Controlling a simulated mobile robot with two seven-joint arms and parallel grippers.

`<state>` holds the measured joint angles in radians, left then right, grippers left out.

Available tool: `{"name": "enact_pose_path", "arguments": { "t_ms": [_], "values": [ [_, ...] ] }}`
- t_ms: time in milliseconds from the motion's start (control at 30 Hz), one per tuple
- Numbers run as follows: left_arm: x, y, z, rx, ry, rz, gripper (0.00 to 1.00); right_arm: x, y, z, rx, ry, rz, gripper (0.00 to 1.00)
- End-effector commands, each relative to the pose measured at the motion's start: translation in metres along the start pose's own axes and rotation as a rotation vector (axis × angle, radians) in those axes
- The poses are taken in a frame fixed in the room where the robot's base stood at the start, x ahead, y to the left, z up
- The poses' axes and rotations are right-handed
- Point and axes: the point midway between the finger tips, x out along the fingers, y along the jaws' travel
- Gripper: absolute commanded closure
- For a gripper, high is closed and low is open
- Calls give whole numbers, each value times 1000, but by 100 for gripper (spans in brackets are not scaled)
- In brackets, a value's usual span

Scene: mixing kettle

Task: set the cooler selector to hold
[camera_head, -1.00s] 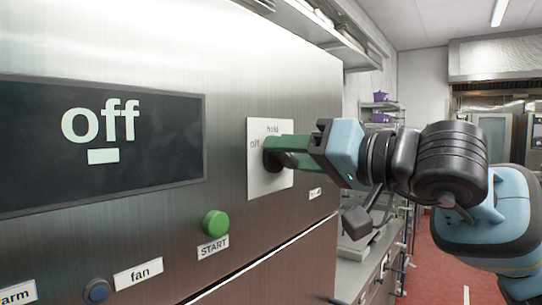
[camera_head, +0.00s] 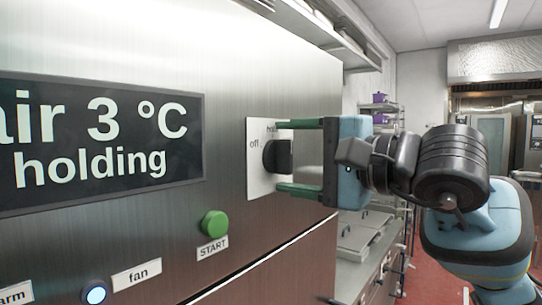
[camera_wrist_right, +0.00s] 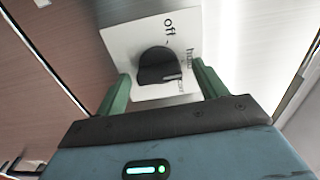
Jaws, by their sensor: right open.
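The cooler selector (camera_head: 277,157) is a black knob on a white plate (camera_head: 258,184) marked "off" and "hold", on the steel cooler front. It also shows in the right wrist view (camera_wrist_right: 158,66), where the plate lettering is partly covered by the knob. My right gripper (camera_head: 283,156) is open, with one green finger above the knob and one below it, apart from it. In the right wrist view the fingers (camera_wrist_right: 160,88) stand to either side of the knob. The display (camera_head: 100,145) reads "air 3 °C holding", its left edge cut off. My left gripper is not in view.
A green START button (camera_head: 215,223) sits below and left of the plate. A lit fan button (camera_head: 95,293) is at the lower left. A steel counter (camera_head: 355,240) and shelving with purple pots (camera_head: 380,97) stand beyond the cooler, to the right.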

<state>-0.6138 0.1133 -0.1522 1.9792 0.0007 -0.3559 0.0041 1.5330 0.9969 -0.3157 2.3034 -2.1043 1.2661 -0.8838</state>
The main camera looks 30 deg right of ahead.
Motion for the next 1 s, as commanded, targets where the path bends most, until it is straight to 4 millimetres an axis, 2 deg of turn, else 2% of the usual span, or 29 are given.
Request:
{"name": "enact_pose_path", "arguments": {
  "t_ms": [233,800,1000],
  "values": [
    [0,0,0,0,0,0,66,-5,0,0,-2,1,0,29],
    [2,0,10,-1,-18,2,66,-62,1,-1,-1,3,1,29],
    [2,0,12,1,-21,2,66,-70,0,0,-2,0,1,29]
  ]
}}
